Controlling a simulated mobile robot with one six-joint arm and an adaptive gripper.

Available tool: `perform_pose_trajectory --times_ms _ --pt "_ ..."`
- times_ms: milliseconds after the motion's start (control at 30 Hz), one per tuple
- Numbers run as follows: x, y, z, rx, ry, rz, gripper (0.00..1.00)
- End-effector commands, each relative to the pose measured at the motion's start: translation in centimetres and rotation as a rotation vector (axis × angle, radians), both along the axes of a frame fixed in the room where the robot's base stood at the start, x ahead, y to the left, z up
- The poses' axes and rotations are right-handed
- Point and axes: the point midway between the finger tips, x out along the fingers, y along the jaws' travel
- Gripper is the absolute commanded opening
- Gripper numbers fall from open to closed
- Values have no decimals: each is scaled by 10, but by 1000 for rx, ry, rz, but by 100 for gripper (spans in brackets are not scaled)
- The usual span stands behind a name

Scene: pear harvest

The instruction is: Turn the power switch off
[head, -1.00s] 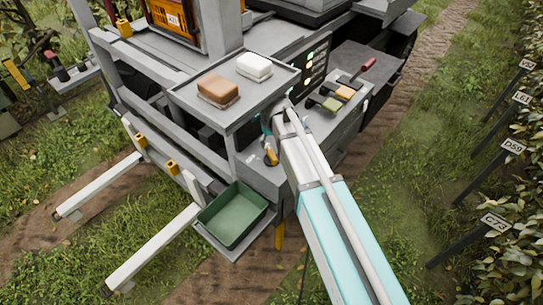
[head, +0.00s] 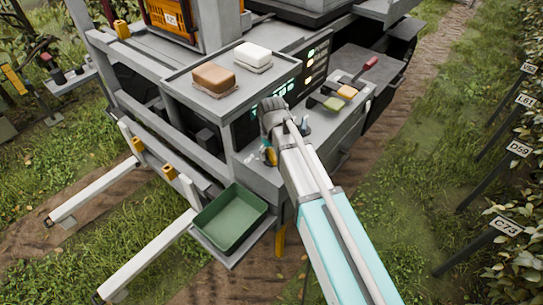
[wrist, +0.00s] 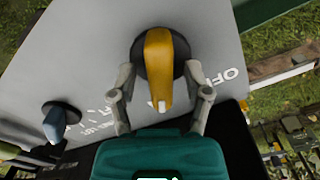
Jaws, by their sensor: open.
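The power switch is a yellow rotary handle (wrist: 159,65) on a dark round base, set in a grey panel in the wrist view. Its white tip points down the picture, toward my gripper's palm. The printed word OFF is to its right, partly covered by a finger. My gripper (wrist: 159,76) is open, with one finger on each side of the handle; I cannot tell whether either touches it. In the head view the yellow handle (head: 271,156) shows small at the panel's near left corner, beside my gripper, which is largely hidden by my arm.
A blue-grey knob (wrist: 56,124) stands left of the handle. A green tray (head: 231,218) sits below the panel. Brown and white blocks (head: 214,78) lie on a raised shelf (head: 205,103) above. Levers (head: 358,80) stand on the panel farther right.

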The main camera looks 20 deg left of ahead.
Motion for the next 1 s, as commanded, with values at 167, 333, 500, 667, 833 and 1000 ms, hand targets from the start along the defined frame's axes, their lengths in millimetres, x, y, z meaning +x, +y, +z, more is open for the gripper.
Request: perform_pose_trajectory --times_ms 167,333,500,667,833,1000 --pt "0 0 -1 0 0 0 63" --pt "0 0 0 0 0 0 59" --pt "0 0 0 0 0 0 28" --pt "0 0 -1 0 0 0 0" --pt "0 1 -1 -1 -1 1 0" --pt "-1 1 -1 -1 1 15 0"
